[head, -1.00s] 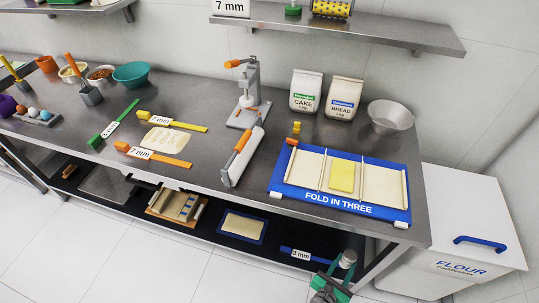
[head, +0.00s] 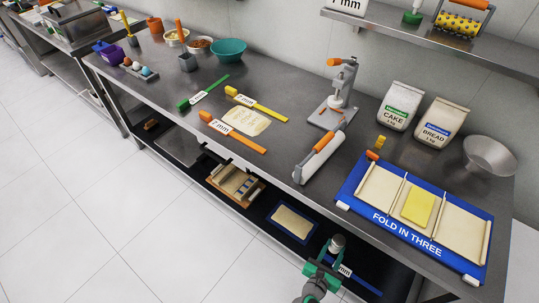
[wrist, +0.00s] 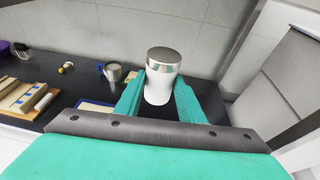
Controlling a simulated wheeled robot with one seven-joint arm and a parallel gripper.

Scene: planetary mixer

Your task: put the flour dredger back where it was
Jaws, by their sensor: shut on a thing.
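My gripper (head: 322,270) is shut on the flour dredger (wrist: 160,84), a white can with a silver metal top. In the wrist view the dredger stands upright between the two teal fingers (wrist: 158,98). In the head view the dredger (head: 337,243) is held in front of the table's front edge, near the 3 mm blue stick on the lower shelf. Its lower part is hidden by the gripper there.
The lower shelf (wrist: 75,97) holds boards and a metal cup (wrist: 113,72). The floor at left is clear.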

